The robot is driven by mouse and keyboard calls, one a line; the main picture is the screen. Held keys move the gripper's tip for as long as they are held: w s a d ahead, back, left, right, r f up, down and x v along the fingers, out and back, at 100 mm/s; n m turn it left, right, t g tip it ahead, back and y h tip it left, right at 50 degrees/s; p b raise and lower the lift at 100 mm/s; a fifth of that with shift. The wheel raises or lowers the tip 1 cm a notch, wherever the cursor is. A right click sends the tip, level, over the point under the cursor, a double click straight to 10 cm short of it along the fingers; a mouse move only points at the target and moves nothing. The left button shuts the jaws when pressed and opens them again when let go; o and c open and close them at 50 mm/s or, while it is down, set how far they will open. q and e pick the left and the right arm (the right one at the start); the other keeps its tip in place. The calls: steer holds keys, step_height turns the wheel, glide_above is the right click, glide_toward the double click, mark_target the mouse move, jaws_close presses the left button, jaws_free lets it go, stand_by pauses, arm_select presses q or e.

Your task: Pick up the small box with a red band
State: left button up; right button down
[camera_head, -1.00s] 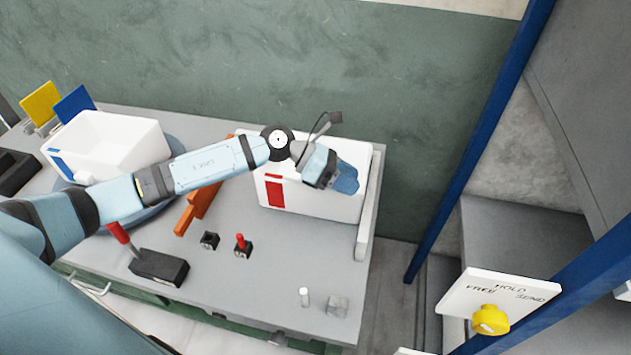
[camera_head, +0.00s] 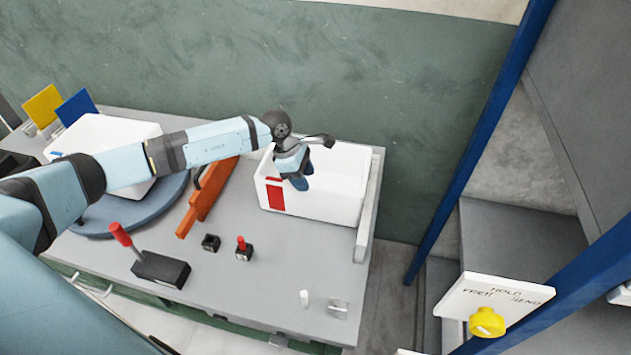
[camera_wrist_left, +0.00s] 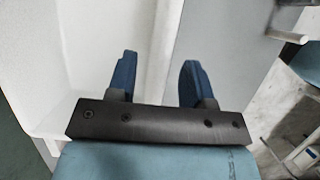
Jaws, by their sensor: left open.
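The white open box with a red band (camera_head: 325,209) stands on the right part of the grey table, its red patch (camera_head: 276,197) on the front wall. My left gripper (camera_head: 300,184) is open and points down at the box's front wall, just right of the red patch. In the left wrist view the two blue fingers (camera_wrist_left: 158,78) stand apart, with the pale box wall (camera_wrist_left: 145,45) showing between them. I cannot tell whether either finger touches the wall. My right gripper is not in view.
A second white box (camera_head: 110,135) sits on a round blue-grey turntable (camera_head: 135,215) at left. A raised edge (camera_head: 368,215) borders the box's right side.

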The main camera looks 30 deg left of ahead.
arm_select(q)
steer(key=x, duration=0.1)
steer(key=p+x, duration=0.1)
steer(key=x, duration=0.3)
steer(key=shift+s+f+p, duration=0.15)
steer(key=shift+s+p, duration=0.1)
steer(key=shift+p, duration=0.1)
steer(key=shift+f+b, duration=0.2)
steer(key=shift+b, duration=0.15)
jaws_close()
